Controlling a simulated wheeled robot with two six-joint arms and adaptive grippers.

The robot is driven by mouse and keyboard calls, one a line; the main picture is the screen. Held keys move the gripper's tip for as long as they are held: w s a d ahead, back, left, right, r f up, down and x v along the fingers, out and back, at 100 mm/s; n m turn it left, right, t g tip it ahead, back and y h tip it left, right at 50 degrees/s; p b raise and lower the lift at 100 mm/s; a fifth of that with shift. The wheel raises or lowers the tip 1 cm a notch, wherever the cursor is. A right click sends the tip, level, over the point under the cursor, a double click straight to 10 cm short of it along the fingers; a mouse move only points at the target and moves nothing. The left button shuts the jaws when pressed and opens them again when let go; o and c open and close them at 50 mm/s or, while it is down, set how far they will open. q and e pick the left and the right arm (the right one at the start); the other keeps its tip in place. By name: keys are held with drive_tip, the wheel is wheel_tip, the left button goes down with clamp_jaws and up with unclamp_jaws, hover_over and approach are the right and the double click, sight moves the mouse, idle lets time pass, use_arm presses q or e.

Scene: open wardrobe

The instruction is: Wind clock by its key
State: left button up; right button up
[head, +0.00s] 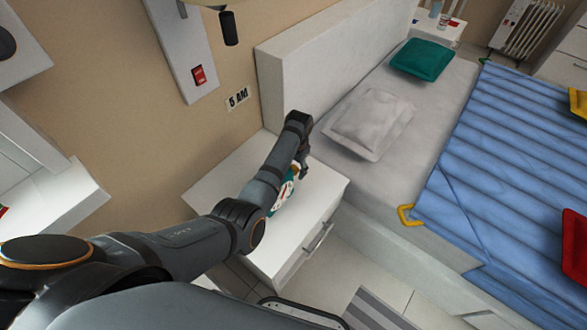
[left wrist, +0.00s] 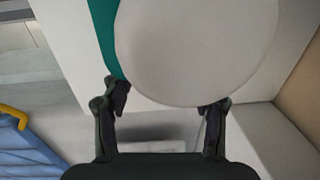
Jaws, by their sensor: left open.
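The clock (head: 284,197) is teal with a white face and some red on it, and stands on the white nightstand (head: 318,200). My left arm hides part of it. My left gripper (head: 301,165) is at the clock's upper side, with a small tan piece beside it that I cannot identify. In the left wrist view the gripper (left wrist: 165,104) is open. A large pale round surface (left wrist: 195,50) with the clock's teal body (left wrist: 104,35) behind it fills the space ahead, its lower edge near the fingertips. I cannot make out the key. My right gripper is not in view.
The bed, with a grey pillow (head: 369,122) and blue blanket (head: 500,170), stands right of the nightstand. Its white headboard (head: 320,65) rises close behind my gripper.

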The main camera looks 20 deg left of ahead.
use_arm(q)
drive_tip(key=shift+f, duration=0.1)
drive_tip(key=c, duration=1.2)
drive_tip(key=shift+w+a+g+h+p, duration=0.1)
drive_tip(key=shift+a+g+h+p, duration=0.2)
drive_tip(key=shift+h, duration=0.9)
drive_tip(key=shift+w+f+g+h+b, duration=0.1)
drive_tip(key=shift+f+g+h+b, duration=0.05)
drive_tip(key=shift+g+h+b, duration=0.45)
drive_tip(key=shift+a+f+h+b, duration=0.15)
drive_tip(key=shift+h+b, duration=0.75)
drive_tip(key=shift+b, duration=0.35)
drive_tip(key=shift+g+h+b, duration=0.5)
drive_tip(key=shift+h+b, duration=0.2)
drive_tip(key=shift+b, duration=0.2)
